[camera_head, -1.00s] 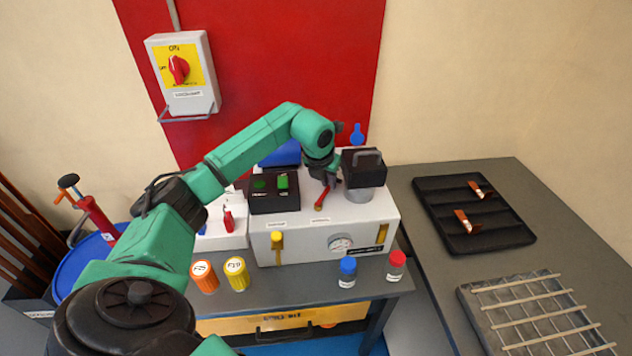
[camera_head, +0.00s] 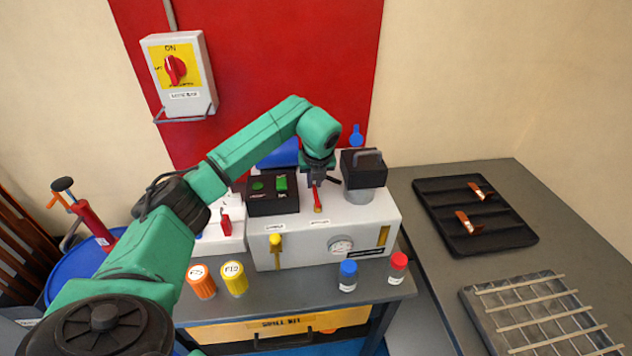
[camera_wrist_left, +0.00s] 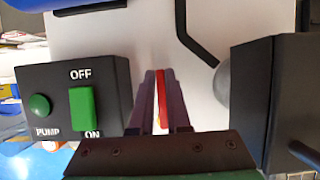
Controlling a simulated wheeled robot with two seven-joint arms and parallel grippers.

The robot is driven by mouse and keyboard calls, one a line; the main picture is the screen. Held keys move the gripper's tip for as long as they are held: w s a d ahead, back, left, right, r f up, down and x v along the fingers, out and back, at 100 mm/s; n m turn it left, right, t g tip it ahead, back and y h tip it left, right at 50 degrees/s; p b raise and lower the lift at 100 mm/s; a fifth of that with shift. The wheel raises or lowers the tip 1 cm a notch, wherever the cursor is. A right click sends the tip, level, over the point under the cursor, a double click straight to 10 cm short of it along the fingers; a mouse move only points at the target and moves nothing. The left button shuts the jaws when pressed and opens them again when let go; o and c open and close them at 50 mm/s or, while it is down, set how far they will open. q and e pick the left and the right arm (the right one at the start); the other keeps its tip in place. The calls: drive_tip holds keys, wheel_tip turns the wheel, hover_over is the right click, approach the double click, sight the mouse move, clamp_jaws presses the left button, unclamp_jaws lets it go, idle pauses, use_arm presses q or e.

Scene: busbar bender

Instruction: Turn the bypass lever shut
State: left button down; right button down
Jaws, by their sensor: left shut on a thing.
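A thin red lever (camera_head: 317,200) with a yellowish tip stands on the top of the white machine (camera_head: 350,216). It points nearly straight toward the machine's front. My left gripper (camera_head: 317,181) reaches it from above and is shut on it. In the left wrist view the red lever (camera_wrist_left: 162,98) runs between the two dark fingers. A yellow-handled lever (camera_head: 276,243) hangs on the machine's front face. The small labels by both levers are too small to read, so I cannot confirm which is the bypass. My right gripper is not in view.
A black pump switch box (camera_head: 272,198) stands left of the gripper, and a black block with a handle (camera_head: 363,170) stands close on its right. Capped jars stand along the bench's front edge. A black tray (camera_head: 500,232) and a metal grid (camera_head: 540,322) lie on the right table.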

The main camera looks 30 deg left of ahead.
sight(317, 199)
use_arm(q)
drive_tip(key=shift+r, duration=0.1)
drive_tip(key=c, duration=0.9)
unclamp_jaws()
drive_tip(key=shift+s+d+r, duration=0.1)
drive_tip(key=shift+r, duration=0.3)
drive_tip(key=b+v, duration=0.2)
drive_tip(key=v, duration=1.1)
drive_tip(key=shift+s+r, duration=0.15)
drive_tip(key=shift+r, duration=0.15)
